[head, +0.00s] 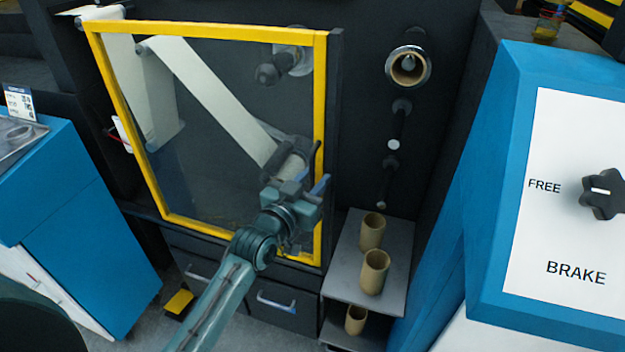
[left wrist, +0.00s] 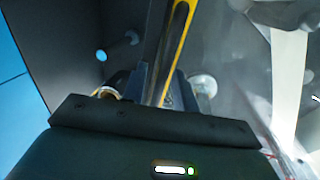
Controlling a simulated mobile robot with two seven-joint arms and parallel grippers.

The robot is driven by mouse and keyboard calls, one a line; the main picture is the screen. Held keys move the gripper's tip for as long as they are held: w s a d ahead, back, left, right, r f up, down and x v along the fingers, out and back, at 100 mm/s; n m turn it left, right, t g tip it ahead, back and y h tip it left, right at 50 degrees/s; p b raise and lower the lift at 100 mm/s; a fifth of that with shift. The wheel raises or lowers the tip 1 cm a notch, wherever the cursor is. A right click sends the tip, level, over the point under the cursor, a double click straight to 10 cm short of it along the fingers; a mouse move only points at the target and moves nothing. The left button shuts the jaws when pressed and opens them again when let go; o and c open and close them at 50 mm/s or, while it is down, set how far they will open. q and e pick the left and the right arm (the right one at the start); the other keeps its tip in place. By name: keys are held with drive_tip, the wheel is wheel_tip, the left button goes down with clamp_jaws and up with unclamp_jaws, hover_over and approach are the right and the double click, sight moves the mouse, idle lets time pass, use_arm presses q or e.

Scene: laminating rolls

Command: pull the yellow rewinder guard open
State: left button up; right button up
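The yellow rewinder guard (head: 319,100) is a yellow frame around a clear panel in the head view. It lies across the front of the dark machine and looks closed. My left gripper (head: 318,180) is at the lower part of its right upright, next to a small dark handle-like piece. In the left wrist view, the yellow guard bar (left wrist: 178,35) runs down between the fingers of my left gripper (left wrist: 160,85). The fingers lie close on both sides of the bar, but their contact with it is hidden. My right gripper is in neither view.
Behind the panel, a white web (head: 210,95) runs over rollers. Right of the guard, a spindle holds a cardboard core (head: 408,68). More cores (head: 374,272) stand on a grey shelf (head: 345,285). A blue brake console (head: 480,210) stands at the right, a blue cabinet (head: 85,220) at the left.

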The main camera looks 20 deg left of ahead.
use_arm(q)
drive_tip(key=shift+c, duration=0.6)
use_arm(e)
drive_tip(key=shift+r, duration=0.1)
use_arm(q)
clamp_jaws()
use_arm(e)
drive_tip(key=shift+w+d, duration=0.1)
use_arm(q)
drive_tip(key=shift+a, duration=0.1)
